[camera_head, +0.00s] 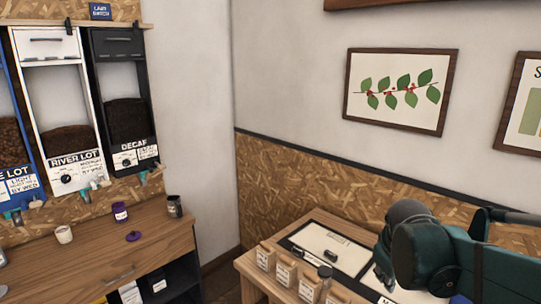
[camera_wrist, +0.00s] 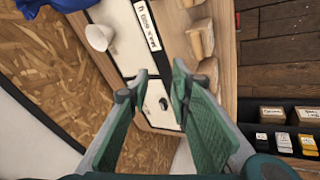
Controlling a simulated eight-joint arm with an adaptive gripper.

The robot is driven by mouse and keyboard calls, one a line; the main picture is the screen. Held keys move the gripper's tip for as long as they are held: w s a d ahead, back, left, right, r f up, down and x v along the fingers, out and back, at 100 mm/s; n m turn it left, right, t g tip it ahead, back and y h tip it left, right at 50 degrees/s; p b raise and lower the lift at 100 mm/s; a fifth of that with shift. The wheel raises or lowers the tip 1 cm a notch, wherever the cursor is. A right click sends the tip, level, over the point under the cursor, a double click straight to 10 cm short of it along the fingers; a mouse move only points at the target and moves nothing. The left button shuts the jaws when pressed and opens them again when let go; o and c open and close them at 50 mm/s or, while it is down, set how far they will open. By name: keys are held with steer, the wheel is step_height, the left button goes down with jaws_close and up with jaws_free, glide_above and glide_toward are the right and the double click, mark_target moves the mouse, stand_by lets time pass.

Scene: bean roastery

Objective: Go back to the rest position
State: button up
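My gripper (camera_wrist: 155,82) shows in the wrist view with its two green-padded fingers spread apart. It is open, and nothing is held between the pads. It hangs above a wooden table (camera_wrist: 228,45) bearing a white tray area with dark edging (camera_wrist: 120,35). A small dark object (camera_wrist: 163,104) shows in the gap between the fingers, lying on the white surface below. In the head view my teal arm is raised at the right over the same table (camera_head: 255,279); the fingers cannot be made out there.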

steer(key=s+a+m+t+y, duration=0.2)
steer(key=s+a+m, duration=0.3)
steer(key=s+a, duration=0.6)
steer(key=shift+s+t+y, duration=0.3)
steer(key=shift+s+y, duration=0.1)
steer(key=shift+s, duration=1.05)
steer(key=shift+a+f, duration=0.1)
step_height(320, 180, down, 14)
steer(key=b, duration=1.4)
